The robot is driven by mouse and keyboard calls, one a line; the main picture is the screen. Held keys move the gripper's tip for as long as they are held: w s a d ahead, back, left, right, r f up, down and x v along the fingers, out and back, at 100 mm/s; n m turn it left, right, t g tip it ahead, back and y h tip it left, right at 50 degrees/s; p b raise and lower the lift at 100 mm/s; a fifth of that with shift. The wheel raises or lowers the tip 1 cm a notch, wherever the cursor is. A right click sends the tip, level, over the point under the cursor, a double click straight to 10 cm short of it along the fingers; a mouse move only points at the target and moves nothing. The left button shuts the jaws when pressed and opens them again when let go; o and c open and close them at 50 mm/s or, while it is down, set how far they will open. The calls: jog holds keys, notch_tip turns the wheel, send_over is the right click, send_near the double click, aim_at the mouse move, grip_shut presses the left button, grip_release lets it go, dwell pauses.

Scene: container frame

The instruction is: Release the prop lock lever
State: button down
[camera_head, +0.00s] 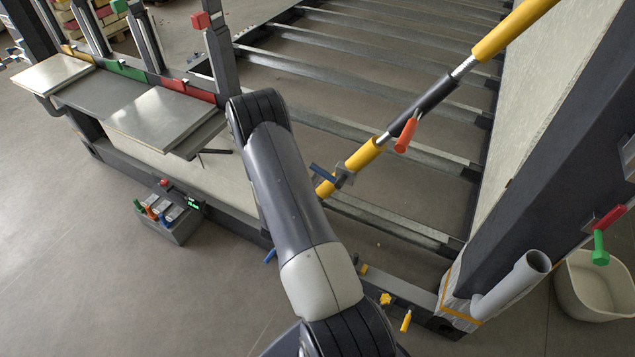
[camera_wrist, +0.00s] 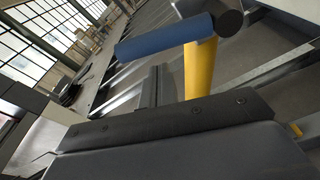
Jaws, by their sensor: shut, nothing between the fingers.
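A yellow prop (camera_head: 362,155) slants up to the right across the frame in the head view. A blue lever (camera_head: 322,173) sits by a grey collar (camera_head: 345,175) near the prop's lower end. An orange handle (camera_head: 405,135) hangs from the dark sleeve higher up. In the wrist view, a blue bar (camera_wrist: 165,38), seemingly the same lever, crosses in front of the yellow tube (camera_wrist: 200,72). My gripper (camera_wrist: 154,72) is shut and empty, its fingertips pointing toward the bar's underside. I cannot tell whether they touch. My arm hides the gripper in the head view.
Metal crossbars (camera_head: 395,88) span the frame behind the prop. A dark post (camera_head: 545,165) and grey pipe (camera_head: 512,285) stand at right, near a white bin (camera_head: 592,290).

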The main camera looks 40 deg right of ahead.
jog(key=f+b+v, duration=0.1)
jog(key=b+v, duration=0.1)
jog(key=v, duration=0.7)
jog(key=shift+a+f, duration=0.4)
jog(key=shift+a, duration=0.05)
jog(key=w+d+r+p, duration=0.2)
jog(key=d+p, duration=0.3)
jog(key=d, duration=0.3)
jog(key=shift+w+d, duration=0.4)
jog(key=shift+w, duration=0.1)
jog(key=shift+r, duration=0.1)
